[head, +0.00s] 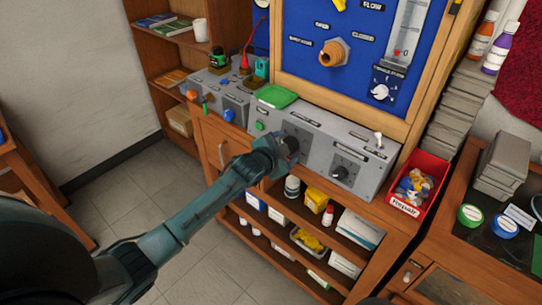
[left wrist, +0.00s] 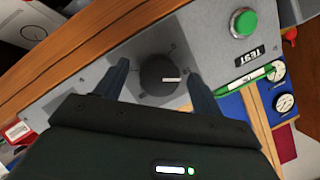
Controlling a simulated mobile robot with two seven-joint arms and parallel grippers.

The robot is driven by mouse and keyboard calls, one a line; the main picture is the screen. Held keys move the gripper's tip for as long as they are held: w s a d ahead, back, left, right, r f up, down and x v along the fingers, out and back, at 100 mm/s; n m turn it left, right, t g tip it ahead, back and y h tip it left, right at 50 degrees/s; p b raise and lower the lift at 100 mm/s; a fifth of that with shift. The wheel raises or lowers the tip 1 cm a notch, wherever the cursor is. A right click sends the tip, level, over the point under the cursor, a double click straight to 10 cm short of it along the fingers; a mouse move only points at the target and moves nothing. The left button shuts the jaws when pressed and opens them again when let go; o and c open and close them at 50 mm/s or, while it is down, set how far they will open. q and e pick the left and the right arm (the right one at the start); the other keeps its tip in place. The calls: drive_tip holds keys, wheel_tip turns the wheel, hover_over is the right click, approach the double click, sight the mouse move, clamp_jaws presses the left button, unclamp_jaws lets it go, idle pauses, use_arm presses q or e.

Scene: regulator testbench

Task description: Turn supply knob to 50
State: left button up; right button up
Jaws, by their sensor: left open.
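A grey control box has two black knobs on its sloped front. The left knob (head: 291,145) is partly covered by my left gripper (head: 274,154); the right knob (head: 341,172) is clear. The labels are too small to read, so I cannot tell which is the supply knob. In the left wrist view, a round black knob (left wrist: 155,72) with a white pointer mark sits on a dark dial plate. The pointer points right in that picture. My left gripper (left wrist: 158,70) is open, one finger on each side of this knob; contact is not visible. My right gripper is out of view.
A green button (left wrist: 243,22) is beside the dial plate; a green tray (head: 274,96) lies behind it on the box. A red bin (head: 431,174) stands at the bench's right end. A blue panel (head: 310,52) with an orange fitting rises behind. Open shelves are below.

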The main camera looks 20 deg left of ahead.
use_arm(q)
drive_tip(key=v, duration=1.1)
drive_tip(key=shift+s, duration=0.35)
drive_tip(key=shift+a+r, duration=0.1)
drive_tip(key=shift+a, duration=0.05)
drive_tip(key=s+d+f+n+g, duration=0.1)
drive_tip(key=s+f+n, duration=0.3)
drive_tip(key=s+f, duration=0.5)
drive_tip(key=s+d+f+n+g, duration=0.2)
drive_tip(key=s+d+f+n, duration=0.2)
drive_tip(key=s+f, duration=0.5)
drive_tip(key=s, duration=0.5)
drive_tip(key=shift+s+d+h, duration=0.15)
drive_tip(key=shift+d+h, duration=0.05)
drive_tip(key=shift+h, duration=0.2)
drive_tip(key=shift+f, duration=0.1)
